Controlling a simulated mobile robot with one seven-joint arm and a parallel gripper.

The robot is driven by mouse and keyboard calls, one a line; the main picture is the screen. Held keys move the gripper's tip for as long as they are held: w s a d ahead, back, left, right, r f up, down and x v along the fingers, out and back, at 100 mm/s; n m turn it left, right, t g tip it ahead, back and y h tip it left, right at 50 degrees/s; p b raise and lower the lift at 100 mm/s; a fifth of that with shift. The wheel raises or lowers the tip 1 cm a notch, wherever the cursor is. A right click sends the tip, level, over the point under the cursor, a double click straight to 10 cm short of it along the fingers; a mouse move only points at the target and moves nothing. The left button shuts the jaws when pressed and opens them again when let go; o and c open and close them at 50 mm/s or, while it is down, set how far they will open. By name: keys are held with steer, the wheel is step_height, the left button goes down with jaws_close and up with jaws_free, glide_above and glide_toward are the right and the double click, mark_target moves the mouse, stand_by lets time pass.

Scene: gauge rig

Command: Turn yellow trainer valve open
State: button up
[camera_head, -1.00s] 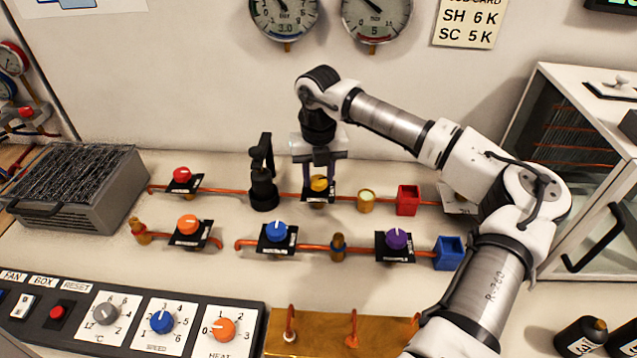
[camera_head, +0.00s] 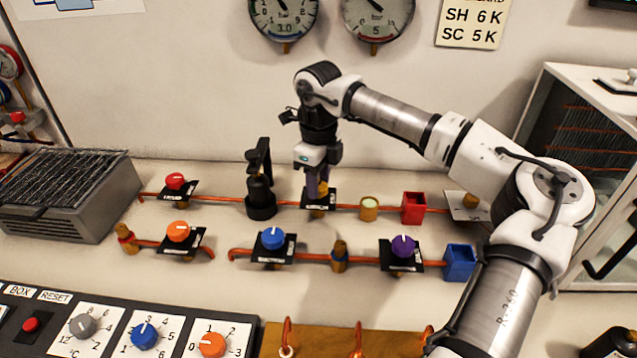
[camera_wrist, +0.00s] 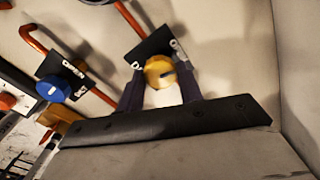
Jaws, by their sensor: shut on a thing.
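The yellow trainer valve (camera_head: 320,187) sits on a black plate on the upper copper pipe, between a black fitting and a brass piece. In the wrist view its round yellow knob (camera_wrist: 159,71) shows a dark pointer mark and lies between my two dark fingers. My gripper (camera_head: 317,187) points straight down from above and is shut on the knob. In the head view the fingers hide part of the knob. The label on the plate is too small to read.
A black fitting (camera_head: 260,185) stands close to the left of my gripper. A red valve (camera_head: 175,181), an orange valve (camera_head: 179,232), a blue valve (camera_head: 273,238) and a purple valve (camera_head: 403,245) sit nearby. A red box (camera_head: 413,208) is to the right.

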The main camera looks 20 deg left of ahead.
steer(key=shift+n, duration=1.3)
steer(key=o, duration=1)
steer(key=shift+r, duration=0.1)
step_height(320, 180, up, 14)
steer(key=b, duration=0.1)
steer(key=shift+b, duration=0.3)
steer(key=shift+f, duration=0.2)
